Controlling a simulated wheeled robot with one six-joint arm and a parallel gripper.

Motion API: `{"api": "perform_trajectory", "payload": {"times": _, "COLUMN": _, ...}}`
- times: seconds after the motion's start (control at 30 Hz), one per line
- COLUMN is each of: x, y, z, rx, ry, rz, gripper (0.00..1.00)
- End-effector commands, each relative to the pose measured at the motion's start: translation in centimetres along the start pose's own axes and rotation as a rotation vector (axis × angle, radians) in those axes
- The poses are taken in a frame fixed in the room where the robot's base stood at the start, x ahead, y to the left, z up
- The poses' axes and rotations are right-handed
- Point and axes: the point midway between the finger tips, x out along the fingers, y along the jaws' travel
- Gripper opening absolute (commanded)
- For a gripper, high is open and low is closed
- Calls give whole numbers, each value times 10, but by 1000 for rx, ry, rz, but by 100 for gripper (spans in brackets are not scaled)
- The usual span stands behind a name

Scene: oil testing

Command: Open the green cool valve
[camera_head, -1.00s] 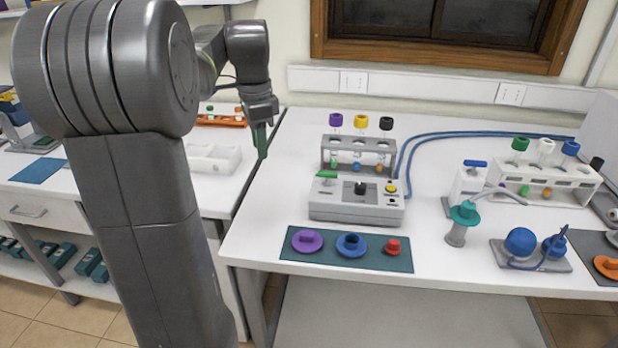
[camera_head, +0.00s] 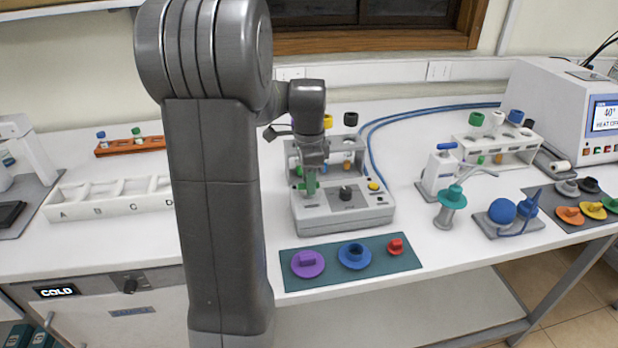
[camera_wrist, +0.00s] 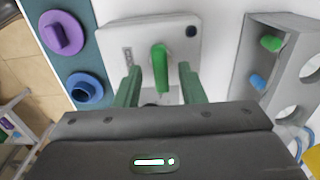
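The green valve handle (camera_wrist: 160,62) stands on the grey control box (camera_head: 360,212), near its left end. In the wrist view the handle lies between my gripper's two green fingers (camera_wrist: 160,72), with a clear gap on each side. My gripper (camera_head: 309,188) is open and points down over the left part of the box in the head view. It hides most of the handle there. A black knob (camera_head: 346,193) and a yellow button (camera_head: 374,186) are on the same box.
A grey rack (camera_head: 353,140) with capped tubes stands behind the box. A teal mat (camera_head: 334,278) with a purple cap, a blue cap and a red cap lies in front. A teal-topped stand (camera_head: 452,197) and a blue-handled dispenser (camera_head: 440,170) are to the right.

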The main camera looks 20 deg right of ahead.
Motion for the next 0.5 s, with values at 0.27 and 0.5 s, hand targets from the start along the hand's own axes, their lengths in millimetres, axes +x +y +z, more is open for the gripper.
{"api": "perform_trajectory", "payload": {"times": 0.27, "x": 0, "y": 0, "z": 0, "rx": 0, "ry": 0, "rz": 0, "gripper": 9}}
{"api": "perform_trajectory", "payload": {"times": 0.5, "x": -1, "y": 0, "z": 0, "rx": -3, "ry": 0, "rz": 0, "gripper": 0}}
